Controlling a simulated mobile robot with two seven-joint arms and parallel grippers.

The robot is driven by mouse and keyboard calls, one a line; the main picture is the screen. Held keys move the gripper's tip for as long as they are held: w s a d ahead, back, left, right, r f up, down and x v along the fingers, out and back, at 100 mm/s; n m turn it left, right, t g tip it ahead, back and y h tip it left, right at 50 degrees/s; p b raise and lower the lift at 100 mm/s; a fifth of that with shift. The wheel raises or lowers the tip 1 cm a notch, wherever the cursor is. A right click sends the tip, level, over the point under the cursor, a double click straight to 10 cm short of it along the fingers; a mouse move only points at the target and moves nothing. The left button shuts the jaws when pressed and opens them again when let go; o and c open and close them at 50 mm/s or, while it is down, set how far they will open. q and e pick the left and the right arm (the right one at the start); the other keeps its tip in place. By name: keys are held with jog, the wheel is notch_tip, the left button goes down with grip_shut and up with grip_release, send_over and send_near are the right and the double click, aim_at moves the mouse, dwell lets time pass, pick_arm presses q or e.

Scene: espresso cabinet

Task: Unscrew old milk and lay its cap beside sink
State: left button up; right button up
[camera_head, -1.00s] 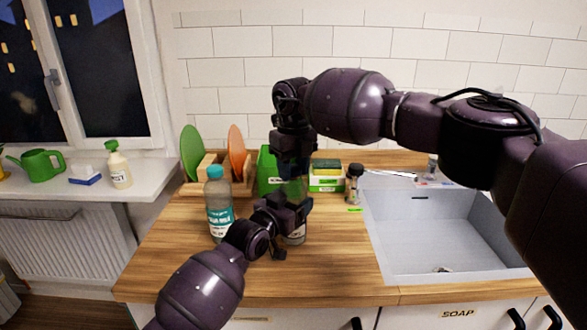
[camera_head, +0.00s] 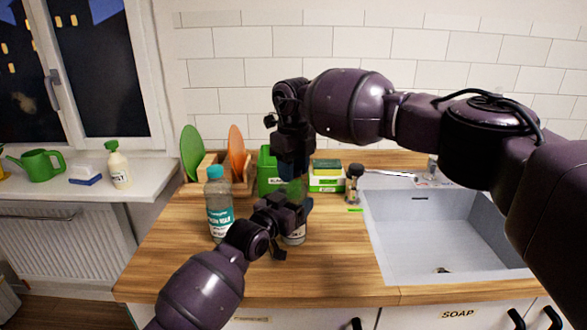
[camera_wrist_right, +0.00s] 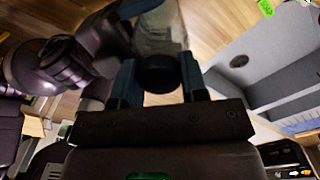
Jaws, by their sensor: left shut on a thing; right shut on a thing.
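The old milk bottle (camera_head: 296,238) stands upright on the wooden counter, mostly hidden behind my left gripper (camera_head: 292,208). My left gripper is shut around its body. My right gripper (camera_head: 293,174) points down from above and is shut on the bottle's cap. In the right wrist view, the dark round cap (camera_wrist_right: 160,74) sits between the fingers of my right gripper (camera_wrist_right: 161,82), with the pale bottle body (camera_wrist_right: 158,32) beyond it. I cannot tell whether cap and bottle are apart. The sink (camera_head: 440,235) is to the right.
A fresh milk bottle with a teal cap (camera_head: 219,212) stands left of my left gripper. Behind are a plate rack (camera_head: 210,188), a green box (camera_head: 268,170), a sponge on a box (camera_head: 327,168) and a dark-topped jar (camera_head: 354,185). Counter left of the sink's front is clear.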

dwell(0.3)
jog(key=o, duration=1)
jog(key=shift+r, duration=0.1)
